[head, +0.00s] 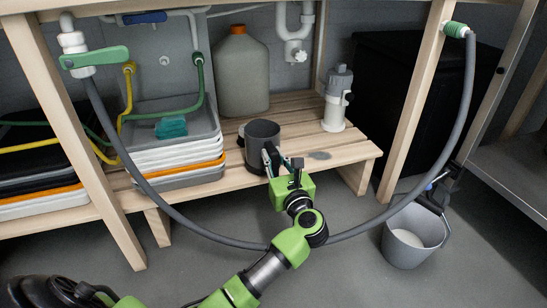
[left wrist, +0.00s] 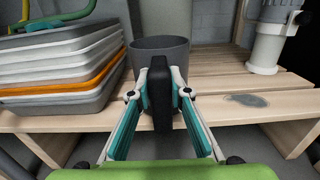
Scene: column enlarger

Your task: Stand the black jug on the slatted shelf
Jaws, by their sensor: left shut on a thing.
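The dark grey-black jug (head: 262,133) is upright at the slatted wooden shelf (head: 300,108), over its front part. My left gripper (head: 272,160) is at the jug's near side, shut on its black handle. In the left wrist view the two fingers (left wrist: 160,100) press the handle from both sides, and the jug's body (left wrist: 168,52) shows behind them. The jug's base is largely hidden by the gripper, so I cannot tell whether it touches the slats. My right gripper is not in view.
Stacked trays (head: 178,150) stand close left of the jug. A grey bottle with orange cap (head: 243,75) is behind it, a white cylinder (head: 337,100) right. A grey hose (head: 400,205) loops low in front, crossing behind my arm. A bucket (head: 408,245) stands on the floor.

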